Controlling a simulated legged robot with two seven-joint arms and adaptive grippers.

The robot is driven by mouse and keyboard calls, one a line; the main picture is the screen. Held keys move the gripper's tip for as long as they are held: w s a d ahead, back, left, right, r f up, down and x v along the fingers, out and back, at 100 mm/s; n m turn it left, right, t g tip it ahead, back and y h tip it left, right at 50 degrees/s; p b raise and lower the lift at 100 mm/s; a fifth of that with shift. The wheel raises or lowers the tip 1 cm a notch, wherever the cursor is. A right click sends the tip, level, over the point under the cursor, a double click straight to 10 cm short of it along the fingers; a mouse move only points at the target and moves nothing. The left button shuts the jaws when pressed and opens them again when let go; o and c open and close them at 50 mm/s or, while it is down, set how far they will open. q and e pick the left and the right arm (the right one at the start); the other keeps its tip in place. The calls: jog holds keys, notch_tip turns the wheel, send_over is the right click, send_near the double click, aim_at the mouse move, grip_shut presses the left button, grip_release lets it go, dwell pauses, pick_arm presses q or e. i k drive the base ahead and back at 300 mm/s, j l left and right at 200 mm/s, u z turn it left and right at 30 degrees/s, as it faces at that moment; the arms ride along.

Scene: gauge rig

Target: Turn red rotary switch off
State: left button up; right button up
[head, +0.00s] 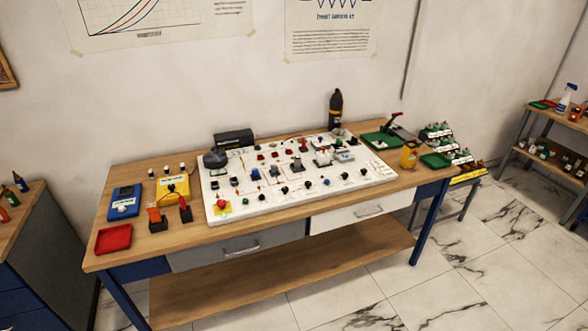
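A white board (300,205) with many small parts lies on the wooden workbench (140,250). At its front left corner sits a small red part on a yellow plate (222,208); it looks like a red knob, but it is too small to tell if it is the rotary switch or how it is set. Several dark and blue knobs stand along the board's front, and smaller red parts (261,156) sit nearer its back. Neither of my grippers shows in the head view.
Left of the board are a red tray (113,238), a blue meter (124,202) and a yellow box (173,188). A black bottle (336,110) stands behind. Floor in front is clear.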

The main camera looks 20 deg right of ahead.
aim_at(222, 203)
jog(key=z, duration=0.75)
jog(key=i+j+z, duration=0.1)
jog(key=j+z, duration=0.2)
jog(key=z, duration=0.15)
jog(key=j+z, duration=0.7)
jog(key=z, duration=0.2)
jog(key=k+j+z, duration=0.1)
jog(key=j+z, duration=0.35)
jog(key=l, duration=0.1)
